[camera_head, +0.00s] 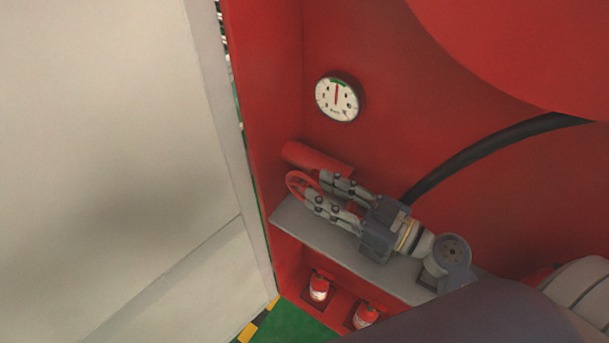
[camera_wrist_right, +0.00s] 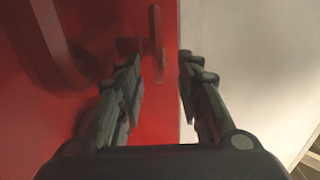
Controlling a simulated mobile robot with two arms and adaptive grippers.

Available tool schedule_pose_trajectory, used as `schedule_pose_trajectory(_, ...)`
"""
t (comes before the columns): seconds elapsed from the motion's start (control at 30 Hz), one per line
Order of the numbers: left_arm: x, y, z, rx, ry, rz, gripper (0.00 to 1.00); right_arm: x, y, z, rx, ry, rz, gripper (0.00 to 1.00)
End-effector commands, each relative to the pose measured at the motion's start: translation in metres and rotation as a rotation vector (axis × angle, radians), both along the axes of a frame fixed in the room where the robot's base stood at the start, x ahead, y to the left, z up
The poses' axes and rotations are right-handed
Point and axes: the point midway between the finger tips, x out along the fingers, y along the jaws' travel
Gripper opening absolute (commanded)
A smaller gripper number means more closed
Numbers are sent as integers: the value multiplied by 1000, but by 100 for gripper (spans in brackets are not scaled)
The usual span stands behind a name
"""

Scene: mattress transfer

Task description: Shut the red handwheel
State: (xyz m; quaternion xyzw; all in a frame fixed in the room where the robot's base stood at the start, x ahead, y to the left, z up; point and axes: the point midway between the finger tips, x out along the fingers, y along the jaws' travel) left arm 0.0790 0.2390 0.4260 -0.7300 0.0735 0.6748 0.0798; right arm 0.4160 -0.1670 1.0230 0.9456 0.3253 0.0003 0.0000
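The red handwheel (camera_head: 291,186) shows in the head view as a thin red ring at the end of a red pipe (camera_head: 312,157), low in the red housing. In the right wrist view the handwheel (camera_wrist_right: 158,44) appears nearly edge-on, ahead of the gap between the fingertips. My right gripper (camera_head: 317,187) is at the wheel with its fingers apart; it is also open in the wrist view (camera_wrist_right: 161,58). The fingers partly hide the wheel in the head view, and I cannot tell whether they touch it. My left gripper is not in view.
A round white gauge (camera_head: 338,98) is on the red wall above the wheel. A black hose (camera_head: 478,148) curves at right. A grey shelf (camera_head: 286,217) lies below my gripper, with small red-and-white containers (camera_head: 319,288) under it. A large pale panel (camera_head: 100,130) fills the left.

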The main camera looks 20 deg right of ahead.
Motion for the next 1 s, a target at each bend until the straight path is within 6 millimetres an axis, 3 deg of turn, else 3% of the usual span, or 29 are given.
schedule_pose_trajectory(0.3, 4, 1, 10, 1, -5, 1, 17, 35, 27, 1, 1, -1, -2, 33)
schedule_pose_trajectory(0.7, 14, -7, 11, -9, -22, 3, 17, 41, 32, 0, -1, 1, -1, 33)
schedule_pose_trajectory(0.87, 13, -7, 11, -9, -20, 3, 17, 41, 31, 0, -1, 1, -1, 0)
schedule_pose_trajectory(1.0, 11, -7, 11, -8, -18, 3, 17, 40, 31, 0, -1, 0, -1, 0)
